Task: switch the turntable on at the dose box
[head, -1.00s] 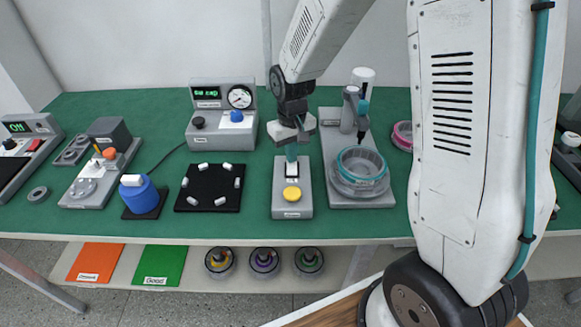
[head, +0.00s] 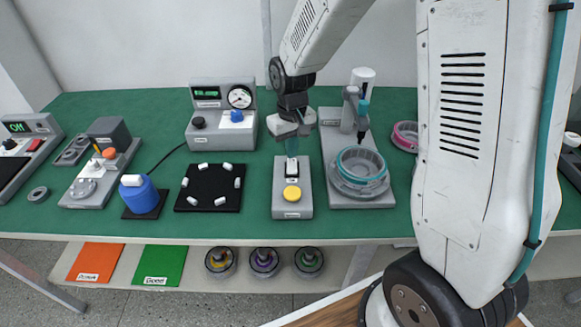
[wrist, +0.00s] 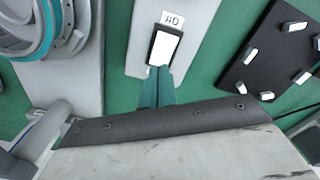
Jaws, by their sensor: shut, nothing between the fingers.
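The dose box (head: 292,205) is a narrow grey box with a round yellow button (head: 292,193) at its near end and a black-framed white rocker switch (head: 291,169) at its far end. The rocker (wrist: 165,47) and a small label beside it also show in the wrist view. My gripper (head: 291,154) points down at the rocker end, shut and empty. Its teal fingertips (wrist: 162,74) are at the rocker's edge in the wrist view; I cannot tell whether they touch it. The turntable (head: 360,178) stands right of the box, carrying a grey, teal-rimmed ring part.
A black plate (head: 209,204) with several white pegs lies left of the dose box. Behind it stands a grey meter unit (head: 194,128). A blue cylinder (head: 141,198) is further left. A pink ring (head: 404,136) lies right of the turntable.

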